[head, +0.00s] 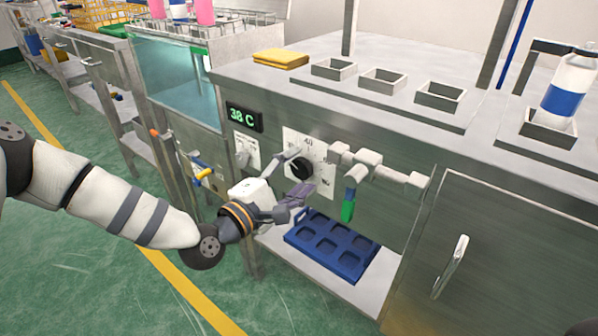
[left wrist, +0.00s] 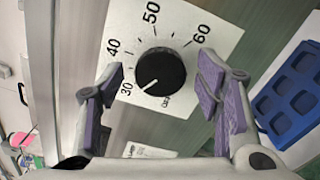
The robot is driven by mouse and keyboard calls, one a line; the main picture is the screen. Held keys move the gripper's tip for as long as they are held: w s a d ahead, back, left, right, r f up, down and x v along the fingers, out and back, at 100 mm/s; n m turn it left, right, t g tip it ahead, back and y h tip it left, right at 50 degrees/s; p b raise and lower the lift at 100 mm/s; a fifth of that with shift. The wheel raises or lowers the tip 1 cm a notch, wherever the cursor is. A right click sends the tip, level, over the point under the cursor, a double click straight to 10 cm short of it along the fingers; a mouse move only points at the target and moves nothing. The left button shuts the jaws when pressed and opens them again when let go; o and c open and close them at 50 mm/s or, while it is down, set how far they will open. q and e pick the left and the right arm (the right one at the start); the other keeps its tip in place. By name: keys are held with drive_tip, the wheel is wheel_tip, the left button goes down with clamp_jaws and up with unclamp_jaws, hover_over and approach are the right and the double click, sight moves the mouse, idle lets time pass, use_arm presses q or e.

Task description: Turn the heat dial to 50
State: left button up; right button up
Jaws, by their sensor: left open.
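The heat dial is a black round knob (head: 299,167) on a white scale plate (head: 322,176) on the steel bench's front panel. In the left wrist view the knob (left wrist: 161,70) shows a white mark pointing to the lower left, near the 30; the scale also shows 40, 50 and 60. A green display (head: 244,117) left of the dial reads 30 C or 38 C; the second digit is unclear. My left gripper (head: 291,178) is open in front of the dial. Its purple-padded fingers (left wrist: 160,78) stand either side of the knob, apart from it. My right gripper is out of view.
Right of the dial, grey fittings (head: 368,165) with a green-tipped handle (head: 348,207) project from the panel. A blue tray (head: 350,262) lies on the shelf below. A yellow cloth (head: 281,58) and square holders sit on top. A cabinet door handle (head: 450,266) projects at right.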

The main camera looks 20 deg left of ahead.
use_arm(q)
drive_tip(key=shift+w+d, duration=0.2)
drive_tip(key=shift+w, duration=0.3)
drive_tip(key=c, duration=1.2)
drive_tip(key=shift+o, duration=0.2)
